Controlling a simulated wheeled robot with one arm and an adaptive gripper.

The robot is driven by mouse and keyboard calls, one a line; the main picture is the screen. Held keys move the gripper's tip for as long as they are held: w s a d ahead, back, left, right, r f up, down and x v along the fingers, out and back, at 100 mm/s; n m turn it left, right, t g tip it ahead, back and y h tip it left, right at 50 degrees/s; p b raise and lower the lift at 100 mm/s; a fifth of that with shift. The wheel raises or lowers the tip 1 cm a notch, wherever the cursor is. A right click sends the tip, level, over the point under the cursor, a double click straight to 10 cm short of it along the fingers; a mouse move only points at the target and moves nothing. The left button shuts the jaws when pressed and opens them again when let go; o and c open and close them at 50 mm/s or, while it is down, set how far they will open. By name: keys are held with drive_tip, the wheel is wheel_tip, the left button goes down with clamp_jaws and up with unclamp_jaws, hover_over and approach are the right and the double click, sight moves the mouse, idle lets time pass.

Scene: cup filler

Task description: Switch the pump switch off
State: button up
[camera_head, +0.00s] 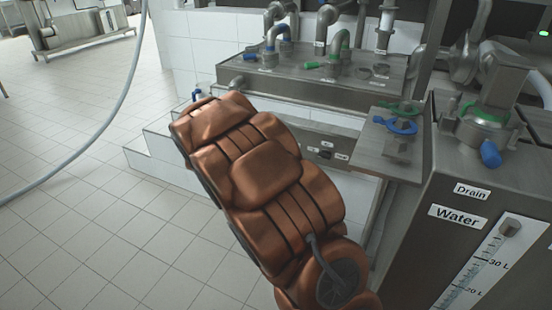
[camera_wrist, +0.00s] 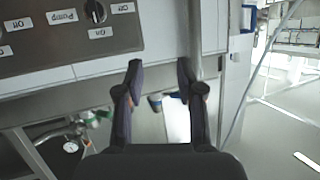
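In the wrist view, a dark grey control panel (camera_wrist: 60,55) fills the upper left, appearing upside down. It carries a white "Pump" label (camera_wrist: 62,16) and a black rotary switch (camera_wrist: 95,12) close to it at the top edge. Small white labels sit around the switch; I cannot tell its setting. My gripper (camera_wrist: 160,70) is open and empty, with two dark fingers apart, below and right of the switch and not touching it. In the head view, part of the panel (camera_head: 325,152) shows behind my brown arm; the switch and my gripper are hidden there.
A metal tank (camera_head: 460,170) labelled "Drain" and "Water" stands right. A metal shelf (camera_head: 385,155) with a blue-handled valve (camera_head: 396,124) juts out beside the panel. Pipes and valves top the steel unit (camera_head: 300,85) behind. A grey hose (camera_head: 105,125) hangs left. The tiled floor (camera_head: 70,240) is clear.

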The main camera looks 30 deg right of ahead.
drive_tip(key=s+d+f+m+g+h+b, duration=0.1)
drive_tip(key=d+f+m+h+b, duration=0.1)
drive_tip(key=d+f+h+b, duration=0.5)
drive_tip(key=w+d+f+b, duration=0.1)
drive_tip(key=w+d+b, duration=0.1)
drive_tip(key=d, duration=0.5)
drive_tip(key=shift+w+d+f+m+g+y, duration=0.3)
drive_tip(key=shift+w+d+y, duration=0.1)
drive_tip(key=shift+w, duration=0.1)
drive_tip(key=shift+r, duration=0.1)
clamp_jaws()
